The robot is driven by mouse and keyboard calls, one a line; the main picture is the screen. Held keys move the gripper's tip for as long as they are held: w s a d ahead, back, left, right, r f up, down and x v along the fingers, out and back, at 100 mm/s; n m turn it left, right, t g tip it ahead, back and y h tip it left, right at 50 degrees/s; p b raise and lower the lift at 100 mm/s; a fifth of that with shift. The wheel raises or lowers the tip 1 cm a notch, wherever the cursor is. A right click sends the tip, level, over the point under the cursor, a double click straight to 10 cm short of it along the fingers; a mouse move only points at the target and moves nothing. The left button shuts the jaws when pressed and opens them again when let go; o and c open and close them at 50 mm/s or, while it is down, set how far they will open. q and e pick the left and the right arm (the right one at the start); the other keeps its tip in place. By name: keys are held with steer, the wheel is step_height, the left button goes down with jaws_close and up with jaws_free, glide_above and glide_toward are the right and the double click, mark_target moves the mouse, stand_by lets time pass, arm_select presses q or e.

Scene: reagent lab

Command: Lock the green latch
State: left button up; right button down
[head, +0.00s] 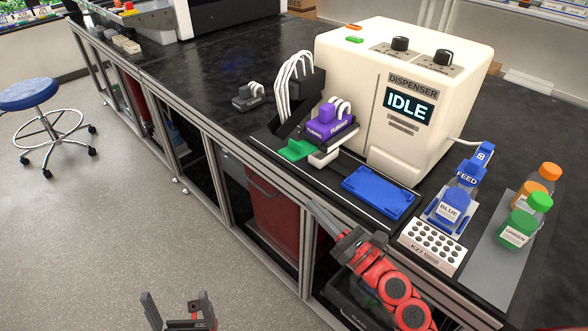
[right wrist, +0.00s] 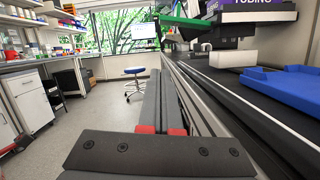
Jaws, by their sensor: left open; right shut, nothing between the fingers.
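The green latch (head: 298,150) sticks out at the front of the dispenser's tubing assembly, beside the purple tubing block (head: 328,124). In the right wrist view the green latch (right wrist: 187,21) is at the top, above and right of the fingers. My right gripper (head: 313,206) is shut and empty, in front of the bench edge and apart from the latch. Its fingers (right wrist: 160,100) lie side by side in the right wrist view. My left gripper (head: 180,312) is open and empty at the bottom of the head view, over the floor.
The cream dispenser (head: 350,60) reads IDLE. A blue tray (head: 380,192) lies before it. A BLUE bottle (head: 452,207), a white rack (head: 432,247) and a GREEN bottle (head: 516,231) stand to the right. The metal bench frame runs below.

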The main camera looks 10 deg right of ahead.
mark_target(299, 146)
steer(key=w+a+r+p, duration=0.4)
steer(key=w+r, duration=0.2)
steer(key=w, duration=0.1)
steer(key=shift+w+a, duration=0.15)
steer(key=shift+a, duration=0.1)
